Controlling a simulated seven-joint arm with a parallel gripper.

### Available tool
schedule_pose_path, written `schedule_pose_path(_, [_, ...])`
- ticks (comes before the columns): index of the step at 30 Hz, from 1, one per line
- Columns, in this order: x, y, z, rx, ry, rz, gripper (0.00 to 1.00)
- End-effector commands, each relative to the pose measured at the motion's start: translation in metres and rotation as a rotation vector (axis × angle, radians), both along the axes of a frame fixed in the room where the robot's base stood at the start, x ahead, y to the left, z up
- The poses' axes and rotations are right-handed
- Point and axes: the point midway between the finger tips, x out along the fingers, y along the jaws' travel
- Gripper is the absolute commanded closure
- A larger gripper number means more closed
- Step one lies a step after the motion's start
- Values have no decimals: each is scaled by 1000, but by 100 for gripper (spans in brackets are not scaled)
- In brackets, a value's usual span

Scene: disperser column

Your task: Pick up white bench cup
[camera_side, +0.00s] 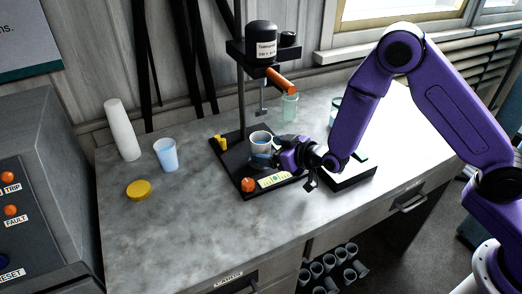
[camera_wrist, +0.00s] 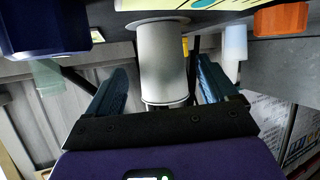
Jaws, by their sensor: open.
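The white bench cup (camera_side: 261,138) stands upright on the black base of the disperser column, below the dispersing head. My gripper (camera_side: 265,158) is low at the cup's near right side, level with its lower body. In the wrist view, which looks upside down, the white cup (camera_wrist: 162,62) lies between the two blue fingers of my gripper (camera_wrist: 161,70). The fingers are open, one on each side of the cup, with gaps visible on both sides. My gripper hides part of the cup's lower side in the side view.
The column's motor (camera_side: 262,42) and orange arm (camera_side: 283,82) stand above and behind the cup. An orange knob (camera_side: 248,185) is at the base's front. A pale blue cup (camera_side: 166,155), white cup stack (camera_side: 122,130) and yellow lid (camera_side: 138,190) stand left. The front-left counter is clear.

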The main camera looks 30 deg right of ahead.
Motion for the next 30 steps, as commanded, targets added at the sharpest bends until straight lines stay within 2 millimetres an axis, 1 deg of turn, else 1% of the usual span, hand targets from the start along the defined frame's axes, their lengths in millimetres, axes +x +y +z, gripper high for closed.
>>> schedule_pose_path(4, [17,8,-8,1,-2,-1,14])
schedule_pose_path(9, [31,13,-14,1,-1,0,14])
schedule_pose_path(13, [35,15,-16,1,0,0,14])
schedule_pose_path(19, [35,15,-16,0,0,0,14])
schedule_pose_path(20, [35,15,-16,1,0,0,18])
schedule_pose_path(21, [35,15,-16,1,0,0,31])
schedule_pose_path(23, [35,15,-16,1,0,0,50])
schedule_pose_path(24, [35,15,-16,1,0,0,63])
schedule_pose_path(25, [35,15,-16,1,0,0,72])
schedule_pose_path(30, [35,15,-15,1,-1,0,72])
